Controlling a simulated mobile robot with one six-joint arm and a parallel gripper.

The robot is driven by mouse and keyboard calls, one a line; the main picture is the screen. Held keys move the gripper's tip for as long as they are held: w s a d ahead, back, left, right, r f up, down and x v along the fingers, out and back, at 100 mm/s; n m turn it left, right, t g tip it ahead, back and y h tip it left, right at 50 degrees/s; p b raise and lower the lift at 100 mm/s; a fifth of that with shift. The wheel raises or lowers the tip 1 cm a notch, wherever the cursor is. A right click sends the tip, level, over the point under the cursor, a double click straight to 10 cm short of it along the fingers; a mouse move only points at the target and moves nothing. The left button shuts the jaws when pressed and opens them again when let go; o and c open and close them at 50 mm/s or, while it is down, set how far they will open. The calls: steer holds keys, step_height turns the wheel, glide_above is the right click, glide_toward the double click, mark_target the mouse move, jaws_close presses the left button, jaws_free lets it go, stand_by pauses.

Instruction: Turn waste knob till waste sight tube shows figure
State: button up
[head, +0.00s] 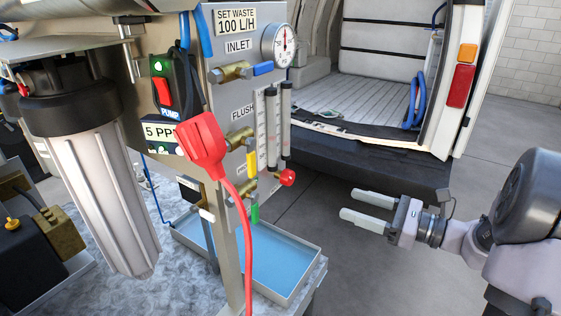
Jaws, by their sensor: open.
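A red round knob (287,177) sits at the foot of the sight tubes, on the right side of the metal panel (225,52). The upright sight tubes (286,125) stand above it, with fine scale marks. I cannot read their levels, or tell for sure which tube is the waste one. A sign (236,21) at the panel top reads "SET WASTE 100 L/H". My gripper (349,203) is open and empty, to the right of the red knob and a little lower in the picture. Its two pale fingers point left towards the panel, apart from the knob.
A red plug with cable (205,140) hangs in front of the panel. Valves with blue (263,69), yellow and green handles stick out. A shallow tray (285,290) of blue water lies below. A van's open cargo area (375,80) is behind. Floor between panel and gripper is clear.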

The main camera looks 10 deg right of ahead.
mark_target(292, 180)
steer(key=shift+m+t, duration=0.3)
steer(key=x, duration=0.5)
steer(key=b+x, duration=0.1)
steer(key=x, duration=0.5)
steer(key=b+x, duration=0.1)
steer(key=x, duration=0.5)
steer(key=shift+w+d+f, duration=0.25)
steer(key=shift+w, duration=0.1)
jaws_close()
